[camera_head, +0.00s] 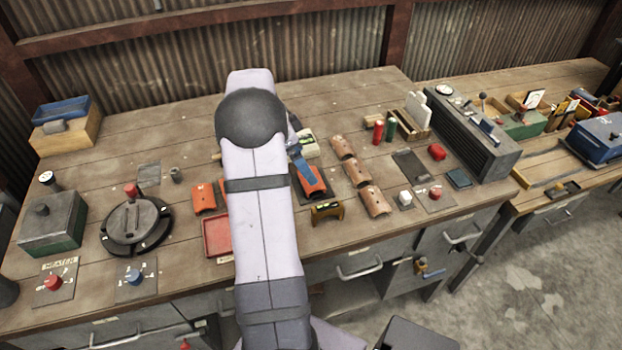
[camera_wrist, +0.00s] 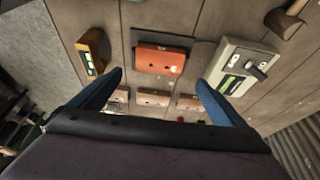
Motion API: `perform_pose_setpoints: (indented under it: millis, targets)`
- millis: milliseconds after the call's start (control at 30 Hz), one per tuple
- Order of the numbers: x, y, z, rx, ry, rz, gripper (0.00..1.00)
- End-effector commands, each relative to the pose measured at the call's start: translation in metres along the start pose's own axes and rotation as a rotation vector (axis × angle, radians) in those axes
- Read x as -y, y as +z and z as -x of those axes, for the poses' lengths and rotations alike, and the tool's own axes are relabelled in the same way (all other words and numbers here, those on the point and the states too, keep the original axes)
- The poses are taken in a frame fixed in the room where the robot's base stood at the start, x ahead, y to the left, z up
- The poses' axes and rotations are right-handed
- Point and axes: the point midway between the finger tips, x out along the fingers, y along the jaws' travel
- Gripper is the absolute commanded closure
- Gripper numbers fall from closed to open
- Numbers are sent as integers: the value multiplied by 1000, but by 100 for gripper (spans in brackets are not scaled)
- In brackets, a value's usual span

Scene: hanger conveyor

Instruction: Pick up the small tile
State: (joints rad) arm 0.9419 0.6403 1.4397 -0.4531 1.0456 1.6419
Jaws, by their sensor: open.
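An orange curved tile (camera_head: 312,180) lies on a dark mat near the bench's middle. In the wrist view the orange tile (camera_wrist: 160,59) lies between and beyond my fingertips on the dark mat (camera_wrist: 198,48). My gripper (camera_wrist: 160,78) is open and empty, its two blue fingers spread wider than the tile. In the head view my blue gripper (camera_head: 299,160) is over the mat, partly hidden by my arm. Another orange tile (camera_head: 203,198) lies left of my arm. Several brown curved tiles (camera_head: 357,172) lie in a row to the right. I cannot tell which is called small.
A yellow spirit level (camera_head: 327,211) stands in front of the mat. A pale box with a green window (camera_wrist: 240,70) is beside it in the wrist view. A red tray (camera_head: 217,238) sits left of my arm. Red and green cylinders (camera_head: 379,131) stand at the back right.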

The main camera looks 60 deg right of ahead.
Motion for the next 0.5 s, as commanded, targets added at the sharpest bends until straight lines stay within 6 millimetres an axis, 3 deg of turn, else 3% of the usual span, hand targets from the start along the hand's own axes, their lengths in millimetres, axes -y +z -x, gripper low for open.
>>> perform_pose_setpoints:
  millis: [333,500]
  targets:
    - [-1,1,-13,0,1,2,4]
    - [-4,4,-30,1,4,3,4]
